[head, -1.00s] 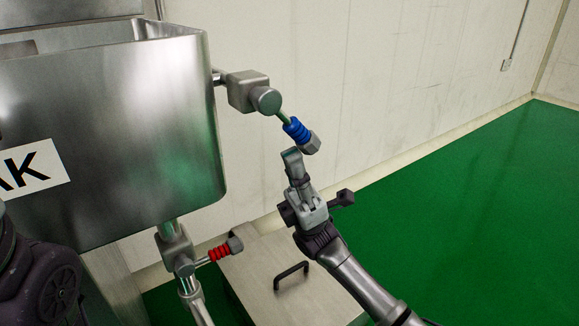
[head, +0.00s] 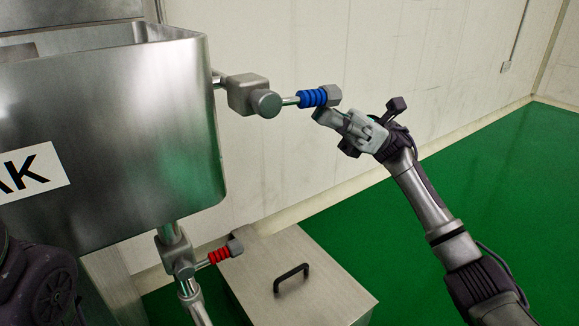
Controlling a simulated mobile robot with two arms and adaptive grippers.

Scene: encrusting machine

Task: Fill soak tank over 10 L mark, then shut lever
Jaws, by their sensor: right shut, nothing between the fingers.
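The soak tank (head: 130,110) is a steel tank at the left with a partly visible label ending in "AK". Its water level and 10 L mark do not show. A lever with a blue ribbed grip (head: 312,98) sticks out to the right, about level, from the valve (head: 254,96) at the tank's upper right. A lever with a red grip (head: 219,255) sits on the lower valve under the tank. My right gripper (head: 322,117) is shut and empty, its fingertips just below the blue grip, at or very near it. My left gripper is not in view.
A steel box with a black handle (head: 292,278) stands on the green floor (head: 480,190) below the levers. The pale wall (head: 380,60) is behind. The floor at the right is open.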

